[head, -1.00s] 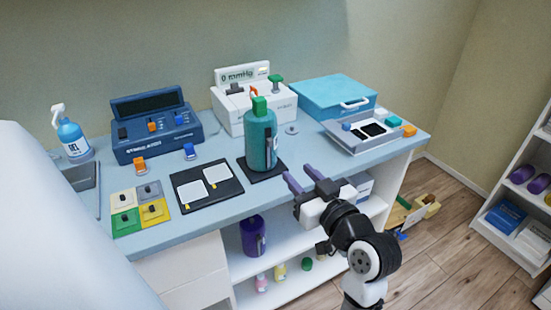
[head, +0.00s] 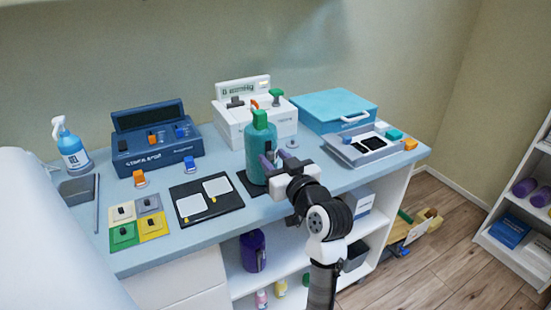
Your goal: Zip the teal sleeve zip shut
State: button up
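The teal sleeve (head: 258,143) stands upright on a dark mat (head: 245,183) at the middle of the counter, with a green top. Its zip lies on the right side in the earlier frame; now my gripper largely hides that side. My gripper (head: 271,162) has its purple fingers at the sleeve's right side, near mid-height. The fingertips look slightly apart, but I cannot tell whether they touch or hold the zip's pull.
A blue console (head: 156,141) and a white pressure unit (head: 254,117) stand behind the sleeve. A teal case (head: 333,108) and a grey tray (head: 372,147) are to the right. A black board (head: 206,199) lies to the left. A purple bottle (head: 253,251) stands on the shelf below.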

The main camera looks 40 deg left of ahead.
grip_shut()
dwell(0.3)
notch_tip(320, 180, down, 7)
jog(key=b, duration=0.5)
jog(key=shift+b, duration=0.3)
grip_release()
jog(key=shift+f, duration=0.1)
